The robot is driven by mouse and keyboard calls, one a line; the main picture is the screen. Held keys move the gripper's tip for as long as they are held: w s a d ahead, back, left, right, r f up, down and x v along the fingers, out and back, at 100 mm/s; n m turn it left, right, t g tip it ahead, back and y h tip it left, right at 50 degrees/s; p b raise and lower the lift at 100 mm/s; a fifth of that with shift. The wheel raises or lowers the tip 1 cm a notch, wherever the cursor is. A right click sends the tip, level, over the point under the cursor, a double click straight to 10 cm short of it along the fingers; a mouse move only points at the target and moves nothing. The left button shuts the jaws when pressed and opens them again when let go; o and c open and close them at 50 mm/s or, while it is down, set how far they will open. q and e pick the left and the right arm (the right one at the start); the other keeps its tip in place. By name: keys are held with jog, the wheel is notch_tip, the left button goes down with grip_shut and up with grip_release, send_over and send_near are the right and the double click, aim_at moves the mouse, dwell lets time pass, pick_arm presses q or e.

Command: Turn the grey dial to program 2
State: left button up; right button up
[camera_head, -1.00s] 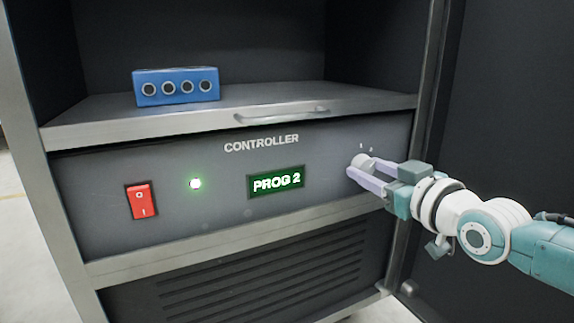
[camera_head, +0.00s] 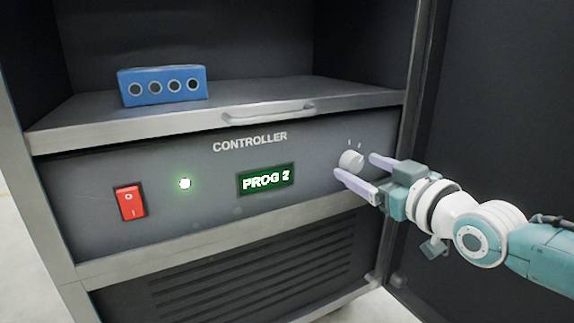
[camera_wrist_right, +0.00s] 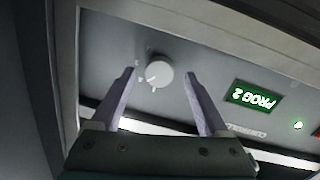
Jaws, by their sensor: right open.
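The grey dial (camera_head: 351,161) is a pale round knob at the right end of the controller panel. It also shows in the right wrist view (camera_wrist_right: 159,75), with a small dark pointer line on its face. My left gripper is not in view.
A red rocker switch (camera_head: 130,203) and a lit green lamp (camera_head: 185,183) are on the panel's left. A blue box (camera_head: 162,86) with round holes stands on the shelf above. A drawer handle (camera_head: 268,112) and the cabinet's right post (camera_head: 412,120) are near the dial.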

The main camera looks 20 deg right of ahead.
jog(key=s+p, duration=0.4)
jog(key=s, duration=0.4)
jog(key=shift+s+r+p, duration=0.25)
jog(key=shift+r+p, duration=0.1)
